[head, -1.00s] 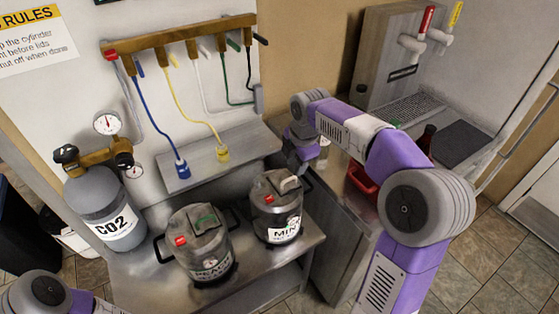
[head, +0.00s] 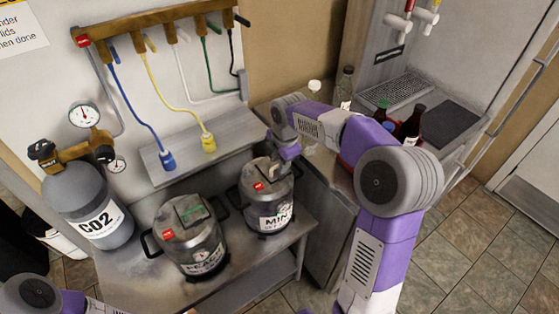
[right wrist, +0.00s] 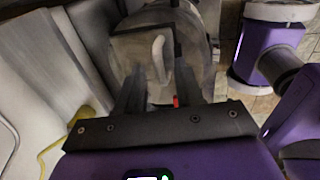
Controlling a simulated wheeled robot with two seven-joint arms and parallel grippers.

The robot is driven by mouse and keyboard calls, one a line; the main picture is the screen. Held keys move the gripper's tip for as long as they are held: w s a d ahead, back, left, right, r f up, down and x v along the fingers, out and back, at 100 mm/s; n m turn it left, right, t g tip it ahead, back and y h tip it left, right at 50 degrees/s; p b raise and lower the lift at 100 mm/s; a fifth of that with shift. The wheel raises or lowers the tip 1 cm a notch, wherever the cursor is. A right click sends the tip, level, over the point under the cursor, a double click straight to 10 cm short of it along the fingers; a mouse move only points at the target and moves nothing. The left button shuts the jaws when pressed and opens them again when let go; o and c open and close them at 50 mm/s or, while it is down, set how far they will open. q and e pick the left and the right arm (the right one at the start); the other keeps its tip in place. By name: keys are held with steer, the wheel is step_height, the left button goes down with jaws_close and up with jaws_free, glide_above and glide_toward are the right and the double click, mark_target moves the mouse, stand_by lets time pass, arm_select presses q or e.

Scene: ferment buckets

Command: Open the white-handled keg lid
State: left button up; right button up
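The keg with the white handle (head: 267,200) is a grey metal keg with a red tag on its lid and a label reading "MIN". It stands upright on the metal bench, and its lid looks closed. My right gripper (head: 286,160) is over its lid and covers part of it in the head view. In the right wrist view, the white handle (right wrist: 160,58) lies between the two dark, spread fingers of my right gripper (right wrist: 160,78), with gaps on both sides. Of my left arm, only a link shows at the bottom left; its gripper is out of view.
A second keg with a green handle (head: 190,234) stands to the left on the same bench (head: 245,262). A CO2 cylinder (head: 88,205) is at the left. Blue and yellow hoses hang above a shelf behind. Bottles (head: 411,124) stand on the right counter, beyond my right arm.

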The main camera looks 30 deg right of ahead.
jaws_close()
stand_by(1.2)
